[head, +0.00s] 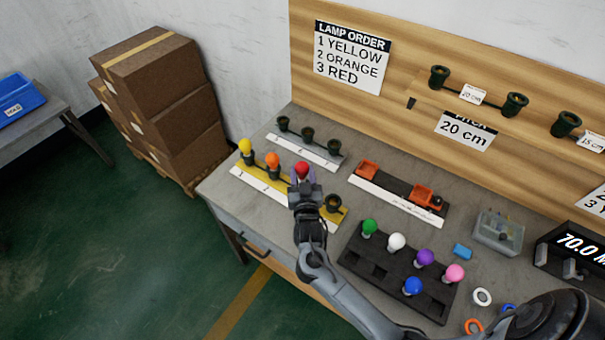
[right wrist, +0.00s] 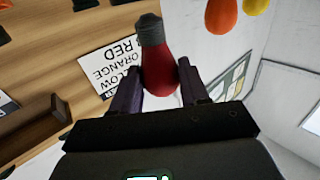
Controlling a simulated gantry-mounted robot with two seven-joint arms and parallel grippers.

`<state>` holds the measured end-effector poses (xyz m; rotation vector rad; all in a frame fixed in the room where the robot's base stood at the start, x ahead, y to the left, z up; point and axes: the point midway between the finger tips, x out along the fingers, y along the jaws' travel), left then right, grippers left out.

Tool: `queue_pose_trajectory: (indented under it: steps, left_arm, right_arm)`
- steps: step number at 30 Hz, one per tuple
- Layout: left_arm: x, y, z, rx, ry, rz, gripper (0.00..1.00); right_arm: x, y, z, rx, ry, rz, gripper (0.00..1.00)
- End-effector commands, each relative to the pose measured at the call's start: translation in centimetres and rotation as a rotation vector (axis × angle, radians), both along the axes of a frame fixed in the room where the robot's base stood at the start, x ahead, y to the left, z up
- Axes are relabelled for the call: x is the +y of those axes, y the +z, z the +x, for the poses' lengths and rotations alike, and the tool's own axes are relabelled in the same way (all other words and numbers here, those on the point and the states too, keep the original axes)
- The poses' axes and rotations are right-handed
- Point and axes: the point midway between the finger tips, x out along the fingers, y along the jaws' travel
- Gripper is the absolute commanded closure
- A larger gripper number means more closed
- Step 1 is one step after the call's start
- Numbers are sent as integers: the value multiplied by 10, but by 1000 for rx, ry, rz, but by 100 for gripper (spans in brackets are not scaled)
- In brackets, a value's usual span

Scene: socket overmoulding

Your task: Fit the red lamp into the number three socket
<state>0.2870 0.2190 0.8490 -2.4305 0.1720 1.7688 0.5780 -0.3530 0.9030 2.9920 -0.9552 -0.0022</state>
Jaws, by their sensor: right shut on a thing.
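The red lamp (head: 302,168) is upright between the fingers of my right gripper (head: 303,182), which is shut on its bulb. In the right wrist view, the red lamp (right wrist: 160,66) shows its grey screw base bare, with no socket around it. The yellow socket strip (head: 240,172) carries a yellow lamp (head: 245,146) and an orange lamp (head: 272,160) standing in their sockets. My right gripper is over this strip, to the right of the orange lamp, and hides the strip below it. An empty dark socket (head: 333,203) shows at the strip's right end. My left gripper is not in view.
A grey strip with empty sockets (head: 307,134) lies behind. A black tray (head: 380,272) with several other lamps is at the right front. An orange-block fixture (head: 367,170) and a clear bin (head: 498,232) stand farther right. The lamp order sign (head: 350,57) puts red third.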

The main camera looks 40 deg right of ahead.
Motion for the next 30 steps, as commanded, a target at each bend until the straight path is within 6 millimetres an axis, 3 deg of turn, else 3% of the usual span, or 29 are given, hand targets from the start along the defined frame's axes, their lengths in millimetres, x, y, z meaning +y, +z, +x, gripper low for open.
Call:
queue_pose_trajectory:
  steps: [30]
  left_arm:
    - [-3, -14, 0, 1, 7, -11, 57]
  right_arm:
    - [0, -22, 0, 0, 0, 0, 85]
